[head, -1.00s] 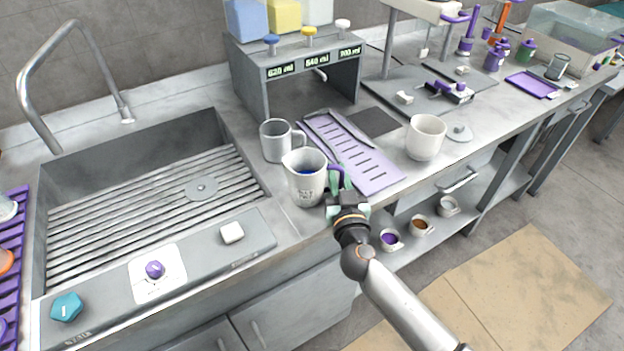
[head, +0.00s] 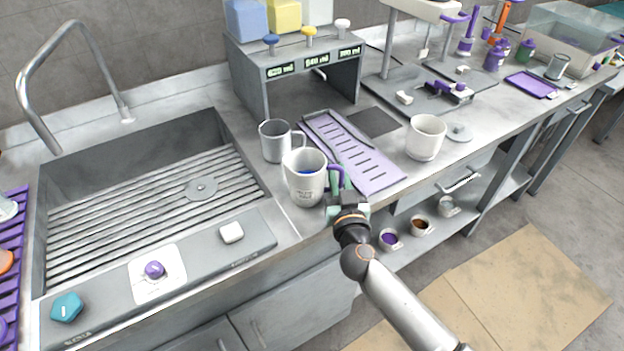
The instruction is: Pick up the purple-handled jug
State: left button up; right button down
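The purple-handled jug (head: 304,184) is a pale grey-white vessel standing upright on the counter, near the front edge between the sink and the purple slotted tray. Something blue shows inside it. Its purple handle (head: 335,180) points right. My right gripper (head: 344,192), with teal fingers, reaches up from the lower right and is at the handle. The fingers overlap the handle, and the frames do not show whether they are shut on it. My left gripper is not in view.
A grey mug (head: 275,142) stands close behind the jug. A purple slotted tray (head: 378,178) lies to the right, with a white cup (head: 425,138) beyond it. A dispenser (head: 262,86) stands behind. The sink (head: 60,180) is on the left.

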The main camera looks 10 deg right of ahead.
dwell(0.3)
jog(key=shift+r, duration=1.05)
jog(key=s+d+r+p, duration=0.2)
jog(key=s+d+r, duration=0.6)
jog(key=s+r, duration=0.2)
jog(key=shift+s+d+r, duration=0.15)
jog(key=shift+s+r, duration=0.25)
jog(key=shift+s, duration=0.2)
jog(key=shift+s, duration=0.1)
